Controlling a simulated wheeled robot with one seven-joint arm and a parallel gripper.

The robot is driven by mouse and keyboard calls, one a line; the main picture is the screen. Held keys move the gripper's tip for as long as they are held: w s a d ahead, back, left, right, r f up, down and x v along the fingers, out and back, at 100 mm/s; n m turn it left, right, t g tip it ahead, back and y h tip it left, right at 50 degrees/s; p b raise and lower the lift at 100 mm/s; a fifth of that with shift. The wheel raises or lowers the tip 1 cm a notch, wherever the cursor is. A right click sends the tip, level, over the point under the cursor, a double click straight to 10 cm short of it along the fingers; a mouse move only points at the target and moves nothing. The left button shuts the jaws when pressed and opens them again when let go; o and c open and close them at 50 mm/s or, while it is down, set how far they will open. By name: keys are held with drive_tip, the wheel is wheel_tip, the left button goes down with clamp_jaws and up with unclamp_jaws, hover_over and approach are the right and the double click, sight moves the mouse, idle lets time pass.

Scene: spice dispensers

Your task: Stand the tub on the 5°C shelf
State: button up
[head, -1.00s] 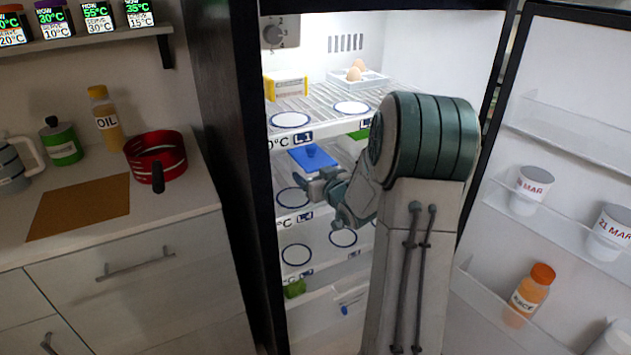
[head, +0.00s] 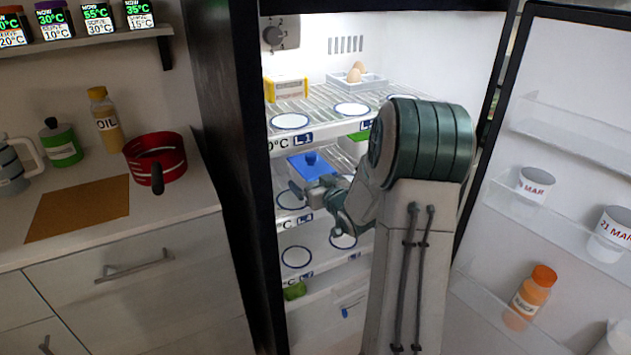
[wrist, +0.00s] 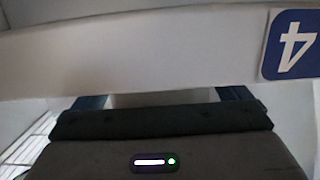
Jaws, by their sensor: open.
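The tub shows as a blue lid with a knob (head: 311,162) inside the open fridge, below the top shelf and above the second shelf (head: 318,214). Its body is mostly hidden, so I cannot tell whether it rests on that shelf. My gripper (head: 304,192) is open, just in front of and below the lid; I cannot tell whether it touches the tub. In the wrist view a white band with a blue label reading upside-down 4 (wrist: 291,45) crosses close in front of my gripper (wrist: 165,99). The shelf labels' temperatures are mostly cut off or hidden.
The top shelf (head: 330,133) holds a yellow box (head: 286,90) and an egg tray (head: 370,82). A green-lidded container (head: 357,136) is right of the blue lid. The third shelf (head: 318,266) has empty ring marks. The open door with jars (head: 535,186) stands right; the fridge's dark side wall is left.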

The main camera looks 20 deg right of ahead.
drive_tip(key=s+r, duration=0.2)
drive_tip(key=s, duration=0.9)
drive_tip(key=s+a+g, duration=1.4)
drive_tip(key=s+a, duration=0.3)
drive_tip(key=s, duration=0.5)
drive_tip(key=shift+a+f+m+h+p, duration=0.2)
drive_tip(key=shift+f+m+h+p, duration=0.1)
drive_tip(key=shift+f, duration=0.05)
drive_tip(key=shift+r, duration=0.1)
